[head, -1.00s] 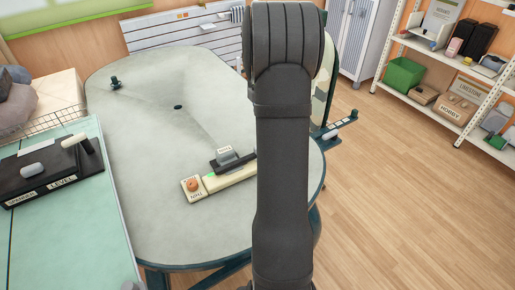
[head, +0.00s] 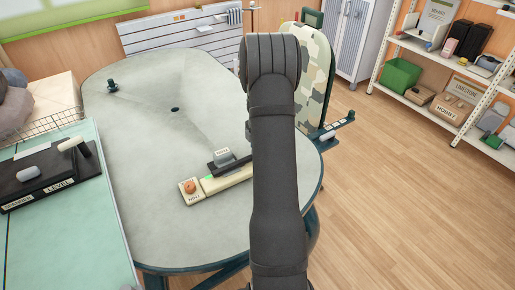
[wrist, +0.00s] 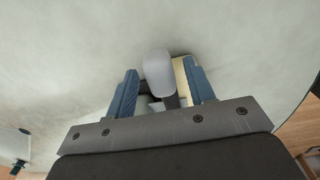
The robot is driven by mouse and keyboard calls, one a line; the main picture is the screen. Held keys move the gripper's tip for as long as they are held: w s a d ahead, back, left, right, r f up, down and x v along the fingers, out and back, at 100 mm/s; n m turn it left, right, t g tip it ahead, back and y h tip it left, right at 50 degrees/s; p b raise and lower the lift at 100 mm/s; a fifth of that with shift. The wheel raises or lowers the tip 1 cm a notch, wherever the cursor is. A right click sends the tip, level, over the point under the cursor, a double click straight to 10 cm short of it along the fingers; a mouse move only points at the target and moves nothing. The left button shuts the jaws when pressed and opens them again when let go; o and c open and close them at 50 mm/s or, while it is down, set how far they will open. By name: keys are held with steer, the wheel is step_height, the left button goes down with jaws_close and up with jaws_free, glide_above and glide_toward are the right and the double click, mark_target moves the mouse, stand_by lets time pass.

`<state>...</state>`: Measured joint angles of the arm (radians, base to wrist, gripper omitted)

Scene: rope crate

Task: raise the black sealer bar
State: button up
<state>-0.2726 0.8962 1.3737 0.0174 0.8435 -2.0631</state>
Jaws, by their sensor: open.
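The sealer lies on the grey table, a cream base (head: 236,178) with an orange knob (head: 190,187) at its left end. Its black bar (head: 217,168) lies low along the base, with a grey handle (head: 223,156) standing up from it. The bar's right end is hidden behind my arm in the head view. My gripper (wrist: 159,70) is open in the wrist view, with its two blue fingers on either side of the grey handle (wrist: 158,72). I see no clear contact with the handle. The head view does not show my fingers.
The grey table (head: 140,190) is mostly bare around the sealer, with a small dark fitting (head: 112,87) at its far left. A green-topped bench (head: 75,235) with a black device (head: 45,182) stands at left. A camouflage-patterned board (head: 312,65) stands behind my arm.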

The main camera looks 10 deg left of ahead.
steer(key=shift+f, duration=0.1)
jaws_close()
steer(key=shift+s+a+r, duration=0.15)
steer(key=shift+r, duration=0.5)
steer(key=s+a+r+t+h, duration=1)
steer(key=s+a+r+h, duration=0.1)
steer(key=s+a+r, duration=0.2)
steer(key=shift+r, duration=0.15)
stand_by(0.5)
jaws_free()
